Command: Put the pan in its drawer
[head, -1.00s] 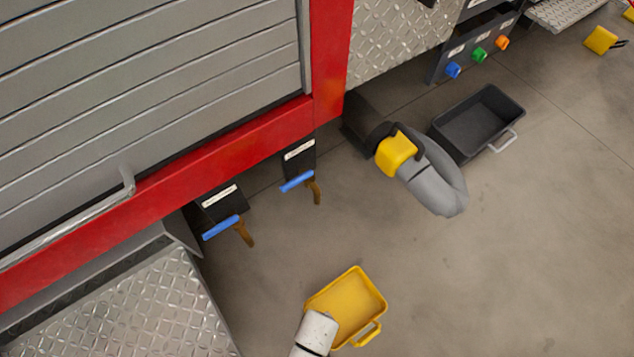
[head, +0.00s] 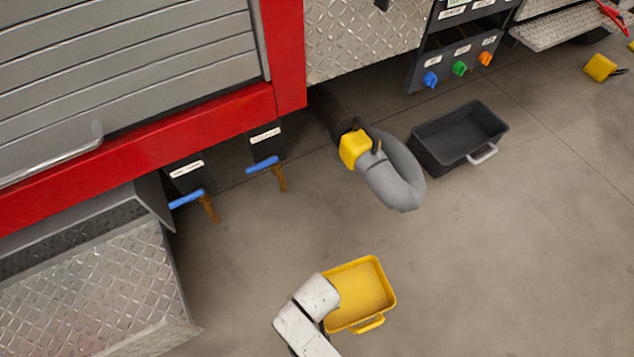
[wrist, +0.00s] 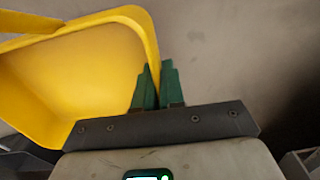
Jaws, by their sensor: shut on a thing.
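The yellow pan (head: 362,288) is a shallow rectangular tray with a loop handle on its near side, at the lower middle of the head view. In the wrist view the pan (wrist: 85,65) fills the upper left. My gripper (wrist: 157,85) has its green fingers shut on the pan's side rim. In the head view my white wrist covers the pan's left edge and hides the fingers. The pan appears level and empty; its height above the floor is hard to tell. I cannot tell which drawer belongs to the pan.
A black open tray with a grey handle (head: 458,138) sits on the floor at the right. A grey hose with a yellow fitting (head: 393,178) hangs from the truck. Two blue-handled valves (head: 187,199) and a diamond-plate step (head: 90,275) are at left.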

